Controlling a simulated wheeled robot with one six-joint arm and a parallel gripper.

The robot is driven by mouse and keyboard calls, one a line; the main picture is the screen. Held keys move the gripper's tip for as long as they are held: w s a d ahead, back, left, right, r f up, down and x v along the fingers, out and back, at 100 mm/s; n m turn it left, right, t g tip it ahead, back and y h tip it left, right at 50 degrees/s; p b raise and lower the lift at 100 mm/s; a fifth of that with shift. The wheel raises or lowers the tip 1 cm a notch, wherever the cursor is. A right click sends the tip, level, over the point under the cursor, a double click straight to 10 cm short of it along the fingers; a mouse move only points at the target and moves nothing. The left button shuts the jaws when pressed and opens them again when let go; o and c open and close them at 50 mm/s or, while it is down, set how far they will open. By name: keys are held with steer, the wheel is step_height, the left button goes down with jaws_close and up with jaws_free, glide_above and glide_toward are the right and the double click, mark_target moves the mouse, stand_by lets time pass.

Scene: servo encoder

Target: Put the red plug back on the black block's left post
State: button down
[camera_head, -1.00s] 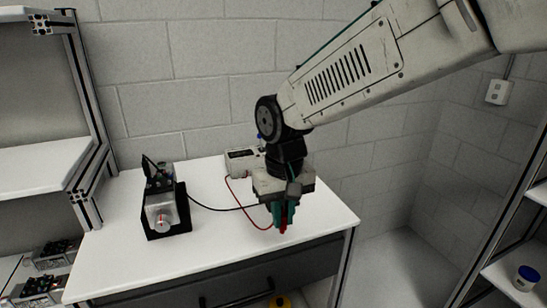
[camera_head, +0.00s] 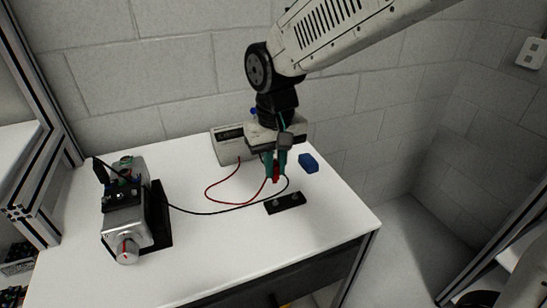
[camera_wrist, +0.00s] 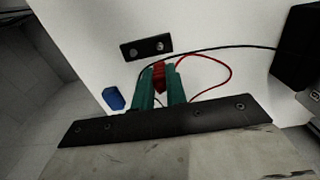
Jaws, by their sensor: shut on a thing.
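My gripper (camera_head: 275,165) has green fingers and is shut on the red plug (camera_head: 276,175). In the wrist view the red plug (camera_wrist: 159,77) sits between the fingertips (camera_wrist: 161,82), with its red lead curving off to the right. The black block (camera_head: 286,203) lies on the white table, in front of and slightly right of the plug in the head view. The plug is apart from it. In the wrist view the black block (camera_wrist: 146,48) shows two bare metal posts, beyond the fingertips. The plug's height above the table is hard to tell.
A motor unit (camera_head: 128,215) on a black bracket stands at left on the white table (camera_head: 225,255). A black lead crosses from it toward the gripper. A white box (camera_head: 228,148) stands behind. A blue piece (camera_head: 308,163) lies right of the gripper.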

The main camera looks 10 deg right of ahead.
mark_target(276, 179)
steer(key=shift+f, duration=3)
steer(key=shift+s+f, duration=0.15)
steer(key=shift+f, duration=0.05)
steer(key=c, duration=1.3)
jaws_free()
steer(key=shift+c, duration=0.2)
steer(key=shift+r, duration=3.5)
